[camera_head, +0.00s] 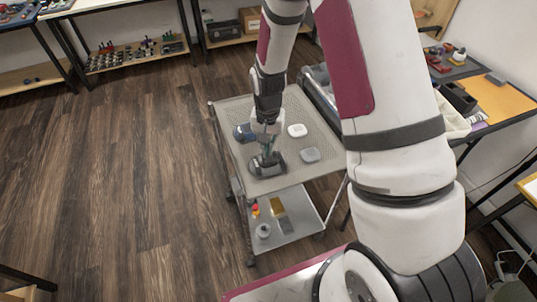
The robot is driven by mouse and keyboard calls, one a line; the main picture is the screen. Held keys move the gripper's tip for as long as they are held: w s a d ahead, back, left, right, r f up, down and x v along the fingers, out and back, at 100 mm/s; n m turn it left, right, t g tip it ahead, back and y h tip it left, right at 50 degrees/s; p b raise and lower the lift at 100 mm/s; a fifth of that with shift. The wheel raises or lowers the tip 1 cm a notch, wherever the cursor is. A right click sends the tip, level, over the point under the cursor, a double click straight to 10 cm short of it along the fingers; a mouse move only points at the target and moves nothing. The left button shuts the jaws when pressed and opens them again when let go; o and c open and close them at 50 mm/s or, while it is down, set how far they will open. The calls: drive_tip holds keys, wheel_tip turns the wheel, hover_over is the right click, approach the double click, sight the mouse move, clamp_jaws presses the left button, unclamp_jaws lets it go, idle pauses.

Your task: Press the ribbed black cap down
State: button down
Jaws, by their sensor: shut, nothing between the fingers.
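My gripper (267,153) points down over the top of the grey perforated cart (285,183). It is shut, with nothing held. Its tips are at or just above a black, dark-grey object (275,168) near the front of the cart top. This may be the ribbed black cap or its holder; ribs are too small to make out, and the gripper hides part of it. I cannot tell whether the tips touch it.
A dark blue object (243,133), a white rounded block (297,130) and a grey rounded block (310,155) lie near the gripper on the cart. The lower shelf (285,228) holds small items. Benches stand behind and right; floor at left is clear.

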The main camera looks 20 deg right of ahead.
wheel_tip(320, 180, up, 6)
drive_tip(key=p, duration=0.2)
drive_tip(key=shift+p, duration=0.3)
drive_tip(key=shift+r, duration=0.1)
idle(0.5)
wheel_tip(320, 180, up, 10)
drive_tip(key=n+t, duration=0.1)
hover_over(270, 162)
drive_tip(key=s+r+n+t, duration=0.1)
drive_tip(key=s+r, duration=0.2)
drive_tip(key=r, duration=0.2)
drive_tip(key=s+r+n, duration=0.1)
drive_tip(key=s+r, duration=0.2)
drive_tip(key=r, duration=0.3)
drive_tip(key=s+r+n+t, duration=0.1)
drive_tip(key=s+r, duration=0.3)
drive_tip(key=s, duration=0.4)
drive_tip(key=s+r+n+t, duration=0.1)
drive_tip(key=s+r, duration=0.3)
drive_tip(key=s, duration=0.5)
drive_tip(key=shift+s+d+r+n+t, duration=0.2)
drive_tip(key=shift+s+r+n+t, duration=0.1)
drive_tip(key=shift+n+t, duration=0.15)
